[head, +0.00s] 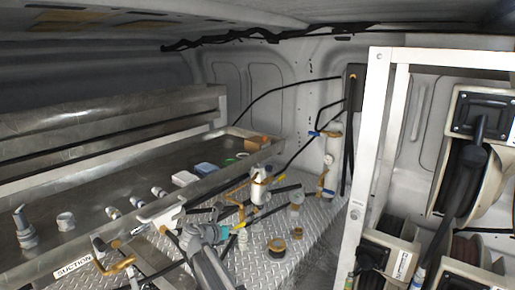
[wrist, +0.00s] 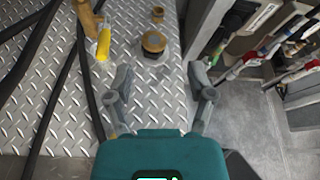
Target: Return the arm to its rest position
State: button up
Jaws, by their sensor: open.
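My gripper (wrist: 161,82) shows in the wrist view with its two grey fingers spread apart and nothing between them. It hangs over the diamond-plate floor (wrist: 150,88). A brass-coloured round fitting (wrist: 154,42) stands on the plate beyond the fingertips, apart from them. In the head view, my arm reaches up from the bottom middle over the plate. The fingers are hard to make out there among the hoses and fittings.
A steel tray (head: 95,180) with several small fittings lies left. A white frame (head: 366,160) with hose reels (head: 470,175) stands right. Black hoses (wrist: 82,75) and a yellow-handled piece (wrist: 103,45) lie left of my gripper. A smaller brass fitting (wrist: 158,14) stands farther off.

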jog(key=s+d+f+m+g+y+b, duration=0.1)
jog(key=s+d+f+m+g+b, duration=0.15)
jog(key=s+d+f+m, duration=0.5)
jog(key=s+d+f+m+g+y+b, duration=0.2)
jog(key=s+d+f+m+g, duration=0.25)
jog(key=d, duration=0.55)
jog(key=s+d+f+m+g+y+b, duration=0.1)
jog(key=s+d+f+m+y+b, duration=0.1)
jog(key=s+f+m, duration=0.3)
jog(key=s+d+f+m+g+y+b, duration=0.2)
jog(key=s+m, duration=0.6)
jog(key=m, duration=0.5)
jog(key=shift+s+d+f+y+b, duration=0.4)
jog(key=shift+d+f+y+b, duration=0.35)
jog(key=shift+d+f+y, duration=0.7)
jog(key=shift+d+f+h, duration=0.1)
jog(key=shift+d+h, duration=0.1)
jog(key=shift+h, duration=0.05)
